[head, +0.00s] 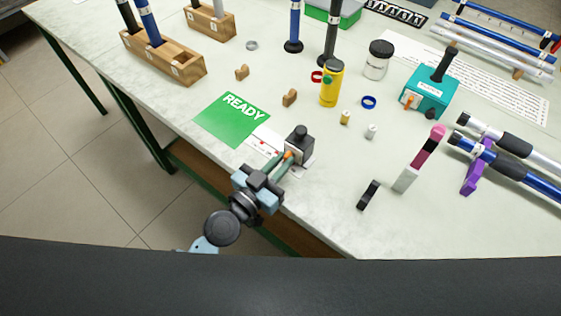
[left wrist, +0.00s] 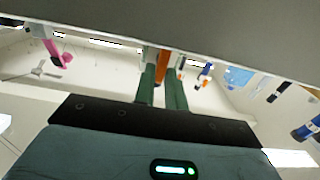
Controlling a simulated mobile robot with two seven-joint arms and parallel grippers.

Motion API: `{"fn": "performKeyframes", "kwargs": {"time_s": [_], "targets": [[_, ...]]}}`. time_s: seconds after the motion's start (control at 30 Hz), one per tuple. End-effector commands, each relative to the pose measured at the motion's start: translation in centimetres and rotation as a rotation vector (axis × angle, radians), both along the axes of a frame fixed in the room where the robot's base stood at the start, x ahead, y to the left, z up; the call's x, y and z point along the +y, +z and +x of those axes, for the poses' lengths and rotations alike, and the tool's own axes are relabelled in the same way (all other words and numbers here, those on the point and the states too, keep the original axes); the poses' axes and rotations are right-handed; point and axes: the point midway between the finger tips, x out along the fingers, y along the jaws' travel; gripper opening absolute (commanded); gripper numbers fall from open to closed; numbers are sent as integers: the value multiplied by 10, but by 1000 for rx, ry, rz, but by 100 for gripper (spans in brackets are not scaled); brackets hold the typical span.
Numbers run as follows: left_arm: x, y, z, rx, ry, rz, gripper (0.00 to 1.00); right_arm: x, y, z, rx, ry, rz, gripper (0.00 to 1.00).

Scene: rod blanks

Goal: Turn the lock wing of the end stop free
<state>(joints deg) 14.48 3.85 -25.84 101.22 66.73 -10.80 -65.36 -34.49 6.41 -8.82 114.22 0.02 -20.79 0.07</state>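The end stop (head: 300,144) is a dark block with a black knob on top, near the table's front edge beside the green READY mat. Its orange lock wing (head: 288,154) points toward my left gripper (head: 281,162). The green fingers of my left gripper stand close together, one on each side of the wing. In the left wrist view the orange wing (left wrist: 166,66) fills the narrow gap between the fingers (left wrist: 163,88), which look shut on it. The wing's inner end is hidden. My right gripper is in neither view.
The READY mat (head: 232,118) lies left of the end stop. A yellow canister (head: 331,85), a teal box (head: 429,93) and a black-topped jar (head: 377,60) stand farther back. A small black piece (head: 368,195) and a pink-and-grey upright (head: 420,160) stand to the right.

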Motion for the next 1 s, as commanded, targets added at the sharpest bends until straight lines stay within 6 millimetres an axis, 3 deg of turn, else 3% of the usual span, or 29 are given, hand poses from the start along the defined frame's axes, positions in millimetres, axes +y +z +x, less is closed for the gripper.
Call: {"fn": "performKeyframes", "kwargs": {"time_s": [0.1, 0.37, 1.0], "targets": [[0, 0, 0, 0, 0, 0, 0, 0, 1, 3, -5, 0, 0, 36], [1, 0, 0, 16, 0, -23, 0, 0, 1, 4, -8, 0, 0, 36], [4, -1, 3, 274, -1, -378, 0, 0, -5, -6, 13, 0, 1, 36]]}}
